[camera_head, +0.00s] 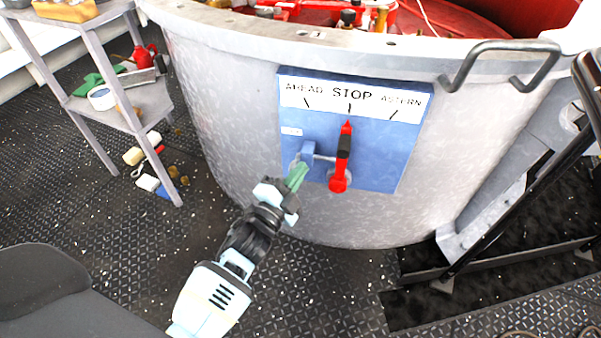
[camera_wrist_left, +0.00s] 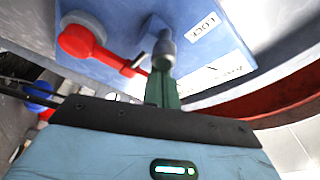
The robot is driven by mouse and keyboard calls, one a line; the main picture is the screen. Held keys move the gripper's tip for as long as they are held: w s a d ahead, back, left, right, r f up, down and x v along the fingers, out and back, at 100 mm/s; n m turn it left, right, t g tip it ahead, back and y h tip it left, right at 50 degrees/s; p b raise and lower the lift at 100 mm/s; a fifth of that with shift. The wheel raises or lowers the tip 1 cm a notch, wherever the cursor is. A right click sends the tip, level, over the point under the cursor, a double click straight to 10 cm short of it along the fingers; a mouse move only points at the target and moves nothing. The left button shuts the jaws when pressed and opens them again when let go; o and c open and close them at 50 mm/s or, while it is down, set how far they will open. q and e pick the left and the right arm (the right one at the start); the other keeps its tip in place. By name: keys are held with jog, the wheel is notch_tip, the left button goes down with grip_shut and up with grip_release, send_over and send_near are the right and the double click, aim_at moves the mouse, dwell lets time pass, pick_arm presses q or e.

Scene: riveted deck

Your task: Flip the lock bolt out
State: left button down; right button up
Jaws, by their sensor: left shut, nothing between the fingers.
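The lock bolt (camera_head: 322,157) is a short grey rod by a blue bracket (camera_head: 306,150) on the blue STOP panel (camera_head: 376,165). It points toward the red lever (camera_head: 338,180), which stands upright at STOP with a black band; I cannot tell if they touch. My left gripper (camera_head: 298,176) has its green fingers shut and empty, just below the bracket. In the left wrist view the fingers (camera_wrist_left: 163,88) overlap the bolt's grey rounded end (camera_wrist_left: 163,49), beside the LOCK label (camera_wrist_left: 202,27); contact is unclear. The red lever (camera_wrist_left: 82,42) shows to its left. My right gripper is not in view.
The panel sits on a large grey drum (camera_head: 230,110) with a metal handle (camera_head: 500,47) at upper right. A grey shelf (camera_head: 150,105) with tools stands at left, with loose items on the floor. A black rail (camera_head: 515,190) runs at right.

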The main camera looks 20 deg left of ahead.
pick_arm(q)
jog(key=s+a+p, duration=0.1)
jog(key=a, duration=0.6)
jog(key=shift+s, duration=0.15)
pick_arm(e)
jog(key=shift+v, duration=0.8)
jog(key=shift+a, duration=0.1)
